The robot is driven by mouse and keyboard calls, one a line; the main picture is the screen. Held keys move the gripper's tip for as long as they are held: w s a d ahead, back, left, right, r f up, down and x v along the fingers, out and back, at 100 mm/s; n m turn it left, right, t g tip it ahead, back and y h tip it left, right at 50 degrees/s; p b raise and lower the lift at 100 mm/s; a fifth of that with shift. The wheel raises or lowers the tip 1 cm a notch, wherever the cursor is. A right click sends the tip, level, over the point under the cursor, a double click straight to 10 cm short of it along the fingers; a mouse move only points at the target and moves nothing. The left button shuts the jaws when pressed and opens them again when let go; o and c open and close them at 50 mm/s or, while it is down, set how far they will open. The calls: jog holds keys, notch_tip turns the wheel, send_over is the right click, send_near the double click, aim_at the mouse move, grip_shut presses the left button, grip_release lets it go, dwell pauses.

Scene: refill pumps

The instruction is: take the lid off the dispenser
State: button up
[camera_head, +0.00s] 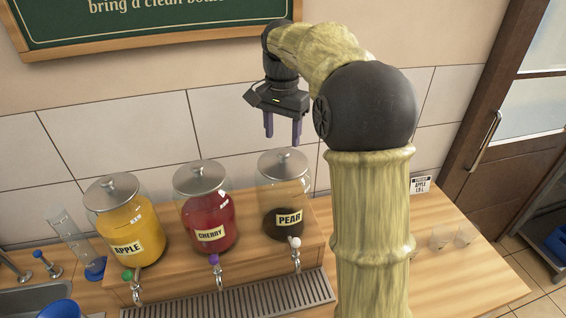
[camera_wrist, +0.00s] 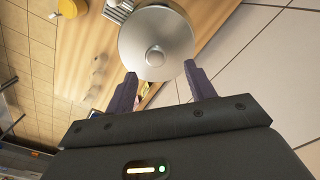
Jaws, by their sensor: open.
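Three glass dispensers stand in a row on a wooden riser: apple (camera_head: 134,222) with yellow juice, cherry (camera_head: 208,214) with red juice, and pear (camera_head: 284,206). The pear one looks mostly empty, with dark contents low down. Each has a round grey metal lid with a knob; the pear lid (camera_head: 283,164) is seated on its jar. My gripper (camera_head: 283,140) is open and empty, above the pear lid with its fingers pointing down. In the wrist view a lid (camera_wrist: 156,42) with its knob (camera_wrist: 155,56) lies just beyond and between the two open fingertips (camera_wrist: 158,76). The fingers appear apart from the knob.
A drip grille (camera_head: 230,298) runs in front of the taps. A clear measuring cylinder (camera_head: 75,240) stands at the left by the sink (camera_head: 30,298). A label card (camera_head: 421,185) and two clear cups (camera_head: 452,238) are on the right of the counter. The tiled wall (camera_head: 240,120) is close behind.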

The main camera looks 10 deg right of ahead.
aim_at(283, 152)
jog(key=shift+f, duration=0.1)
jog(key=f+p, duration=0.1)
jog(key=f, duration=0.1)
jog(key=s+f, duration=0.1)
jog(key=f, duration=0.1)
jog(key=shift+f+p, duration=0.15)
jog(key=shift+p, duration=0.2)
jog(key=shift+w+f, duration=0.15)
jog(key=shift+f, duration=0.25)
jog(key=c, duration=1.1)
jog(key=shift+r, duration=0.1)
notch_tip(283, 152, up, 10)
jog(key=shift+b, duration=0.75)
